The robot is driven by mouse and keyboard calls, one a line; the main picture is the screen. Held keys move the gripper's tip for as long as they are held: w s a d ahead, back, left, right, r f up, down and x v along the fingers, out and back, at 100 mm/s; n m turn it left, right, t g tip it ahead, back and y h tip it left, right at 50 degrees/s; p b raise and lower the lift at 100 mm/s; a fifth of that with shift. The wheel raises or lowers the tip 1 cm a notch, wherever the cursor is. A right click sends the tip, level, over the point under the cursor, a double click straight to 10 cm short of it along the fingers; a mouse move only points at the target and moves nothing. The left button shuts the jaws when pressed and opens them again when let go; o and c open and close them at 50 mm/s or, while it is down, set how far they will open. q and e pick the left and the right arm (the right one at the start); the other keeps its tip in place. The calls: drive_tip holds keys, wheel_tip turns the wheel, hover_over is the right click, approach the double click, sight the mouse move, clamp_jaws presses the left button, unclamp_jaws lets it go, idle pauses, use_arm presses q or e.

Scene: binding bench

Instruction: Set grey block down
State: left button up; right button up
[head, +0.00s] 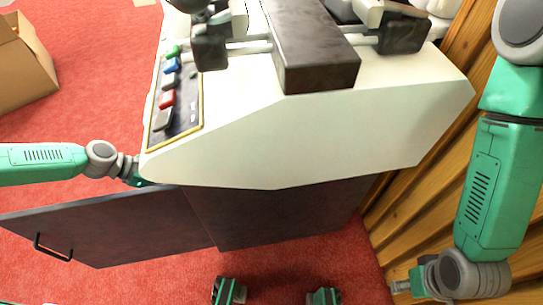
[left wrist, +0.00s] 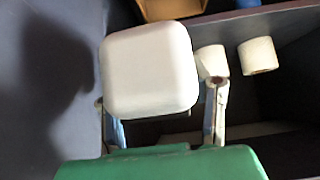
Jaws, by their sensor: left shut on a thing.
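The pale grey block (left wrist: 148,70) has rounded edges and fills the middle of the left wrist view. My left gripper (left wrist: 165,115) has a finger at either side of it and is shut on it. The block is over or inside a dark compartment; whether it touches the floor there cannot be told. In the head view my left arm reaches in from the left to the cabinet, where its gripper is mostly hidden behind the machine's front corner. My right gripper (head: 400,286) is low at the right, small and seen side-on, with its fingers unclear.
Two white cylinders, one (left wrist: 259,55) at the right, stand beside the block near a dark wall. An orange-brown box (left wrist: 170,8) is behind. The white machine (head: 300,140) stands above the dark cabinet, whose door (head: 120,225) is open. A cardboard box (head: 25,65) is on the red floor.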

use_arm(q)
wheel_tip(320, 180, down, 3)
drive_tip(key=shift+f+b, duration=0.15)
drive_tip(key=shift+b, duration=1.05)
drive_tip(key=w+d+b, duration=0.1)
drive_tip(key=d, duration=0.3)
drive_tip(key=w+d+f+b, duration=0.1)
drive_tip(key=d, duration=0.4)
drive_tip(key=w+d+f, duration=0.1)
drive_tip(key=d, duration=0.3)
drive_tip(key=shift+w+d+f+b, duration=0.2)
drive_tip(key=shift+w+d+b, duration=0.1)
drive_tip(key=shift+d+b, duration=0.1)
drive_tip(key=shift+w+d, duration=0.15)
drive_tip(key=shift+d, duration=0.6)
drive_tip(key=shift+w+d, duration=0.25)
drive_tip(key=shift+d, duration=0.35)
drive_tip(key=shift+w+d, duration=0.2)
drive_tip(key=shift+d, duration=0.4)
drive_tip(key=shift+f+b, duration=0.45)
drive_tip(key=shift+f, duration=0.45)
drive_tip(key=shift+d, duration=0.2)
clamp_jaws()
